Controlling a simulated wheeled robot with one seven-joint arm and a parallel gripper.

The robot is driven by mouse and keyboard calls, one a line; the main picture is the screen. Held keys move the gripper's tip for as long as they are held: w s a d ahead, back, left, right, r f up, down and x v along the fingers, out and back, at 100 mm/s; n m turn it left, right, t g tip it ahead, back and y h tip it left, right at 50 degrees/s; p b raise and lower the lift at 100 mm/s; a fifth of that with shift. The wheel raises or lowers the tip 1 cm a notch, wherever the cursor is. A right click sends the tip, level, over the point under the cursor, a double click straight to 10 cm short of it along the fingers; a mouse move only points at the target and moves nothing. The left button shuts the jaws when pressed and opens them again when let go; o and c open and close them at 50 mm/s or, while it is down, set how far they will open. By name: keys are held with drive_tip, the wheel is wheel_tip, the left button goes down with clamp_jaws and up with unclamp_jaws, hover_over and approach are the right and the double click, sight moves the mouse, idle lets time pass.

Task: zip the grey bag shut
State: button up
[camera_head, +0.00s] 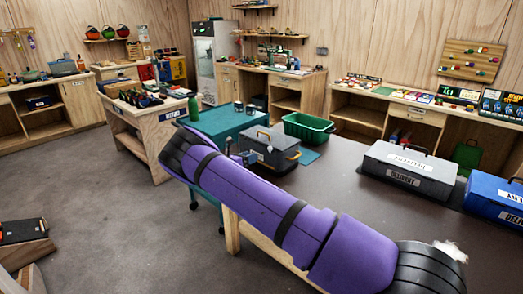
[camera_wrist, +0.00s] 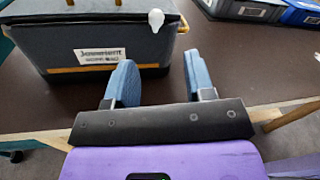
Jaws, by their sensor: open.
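The grey bag (camera_head: 267,151) stands on the dark table, partly hidden by my purple arm in the head view. In the wrist view the grey bag (camera_wrist: 60,48) is at the upper left, with a dark top, a white label and a tan strip along its lower front. A small white tab (camera_wrist: 156,18) sits at its top right edge. I cannot tell how far the zip is closed. My gripper (camera_wrist: 160,80) is open and empty, with its two blue fingers in front of the bag's lower right. The left fingertip overlaps the bag in view; I cannot tell whether it touches.
A green crate (camera_head: 308,128) stands just behind the bag. A labelled grey box (camera_head: 408,168) and a blue box (camera_head: 497,197) stand to the right. The brown table top (camera_wrist: 225,60) is bare between the bag and those boxes.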

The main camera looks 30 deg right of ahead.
sight(270, 149)
drive_tip(key=d, duration=0.3)
drive_tip(key=w+d, duration=0.1)
drive_tip(key=d, duration=0.3)
drive_tip(key=w+d, duration=0.1)
drive_tip(key=d, duration=0.2)
drive_tip(key=shift+w+d+f, duration=0.15)
clamp_jaws()
